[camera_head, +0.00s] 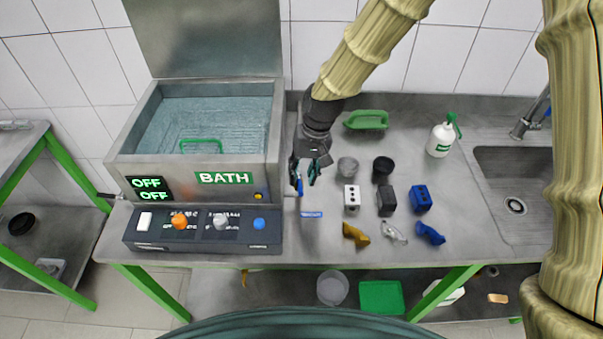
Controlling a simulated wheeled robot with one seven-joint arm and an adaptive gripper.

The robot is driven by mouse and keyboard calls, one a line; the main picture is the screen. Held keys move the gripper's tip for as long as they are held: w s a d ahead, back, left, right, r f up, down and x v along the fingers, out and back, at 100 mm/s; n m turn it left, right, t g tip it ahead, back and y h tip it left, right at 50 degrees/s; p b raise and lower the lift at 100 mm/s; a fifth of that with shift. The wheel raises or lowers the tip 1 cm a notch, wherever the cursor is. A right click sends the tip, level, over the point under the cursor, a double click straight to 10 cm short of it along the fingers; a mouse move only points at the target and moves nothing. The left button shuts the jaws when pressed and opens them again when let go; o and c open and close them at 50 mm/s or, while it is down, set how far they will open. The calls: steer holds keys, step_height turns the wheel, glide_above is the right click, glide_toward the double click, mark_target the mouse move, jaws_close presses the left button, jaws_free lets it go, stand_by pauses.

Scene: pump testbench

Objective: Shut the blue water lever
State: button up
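The blue water lever (299,187) shows as a small upright blue piece at the right side of the grey bath (222,179), near its front corner. My gripper (304,174) points down beside the bath's right wall. Its dark fingers look apart, with a gap between them. The lever is right at the left finger's tip; I cannot tell whether they touch. The lever's upper part and pivot are hidden by the gripper.
A small blue-marked item (311,214) is on the table below the lever. Cups, blocks and several coloured pieces, including a white block (351,197), stand to the right. The control panel (150,240) is front left; the sink (540,180) is right.

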steer(key=shift+a+f, duration=0.2)
steer(key=shift+f, duration=0.65)
jaws_close()
